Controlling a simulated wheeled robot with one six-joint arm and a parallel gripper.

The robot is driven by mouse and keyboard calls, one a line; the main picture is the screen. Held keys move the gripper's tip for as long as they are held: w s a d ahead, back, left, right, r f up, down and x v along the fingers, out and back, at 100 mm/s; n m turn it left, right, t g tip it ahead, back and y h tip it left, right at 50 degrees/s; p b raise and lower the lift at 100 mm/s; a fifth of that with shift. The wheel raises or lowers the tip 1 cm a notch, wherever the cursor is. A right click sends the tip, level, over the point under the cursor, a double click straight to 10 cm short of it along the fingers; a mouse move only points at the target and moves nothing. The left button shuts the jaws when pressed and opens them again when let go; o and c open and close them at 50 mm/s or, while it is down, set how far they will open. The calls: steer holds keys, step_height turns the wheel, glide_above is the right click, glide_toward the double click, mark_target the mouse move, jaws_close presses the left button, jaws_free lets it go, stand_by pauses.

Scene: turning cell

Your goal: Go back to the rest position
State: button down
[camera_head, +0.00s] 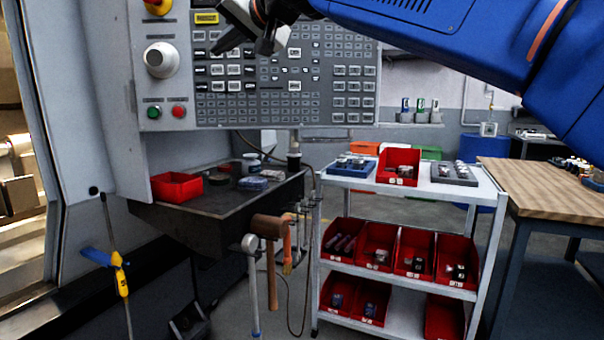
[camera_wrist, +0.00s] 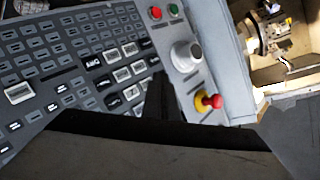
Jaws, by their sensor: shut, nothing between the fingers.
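My gripper (camera_head: 247,35) is at the top of the head view, in front of the grey control panel (camera_head: 365,105). My blue arm reaches to it from the upper right. The dark fingers are together with nothing between them; in the wrist view the fingers (camera_wrist: 160,98) stand before the panel's keys (camera_wrist: 75,60). I cannot tell whether the fingertips touch the panel. A white knob (camera_head: 161,60), a green button (camera_head: 154,112) and a red button (camera_head: 179,111) are on the panel's left part. A red emergency stop on a yellow base (camera_wrist: 208,103) shows in the wrist view.
A dark shelf (camera_head: 215,205) under the panel holds a red bin (camera_head: 177,187), with hammers hanging at its edge. A white cart (camera_head: 400,273) with red bins stands right of it. A wooden-topped bench (camera_head: 545,190) is far right. The machine opening (camera_head: 20,190) is at left.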

steer(key=s+d+f+m+g+h, duration=0.1)
steer(key=s+d+f+h, duration=0.25)
steer(key=d+f, duration=1.1)
steer(key=s+d+f+m+h, duration=0.1)
steer(key=s+d+f+h, duration=0.25)
steer(key=d+f, duration=1.1)
steer(key=s+d+f+g+h, duration=0.1)
steer(key=s+d+f, duration=0.5)
steer(key=f, duration=0.3)
steer(key=s+d+f+g+h, duration=0.2)
steer(key=s+d+f, duration=0.4)
steer(key=s+f, duration=0.2)
steer(key=s+d+f+m+g+h, duration=0.1)
steer(key=s+d+f, duration=0.6)
steer(key=f, duration=0.5)
steer(key=shift+s+f+h, duration=0.25)
steer(key=shift+s+h, duration=0.05)
steer(key=shift+s, duration=0.25)
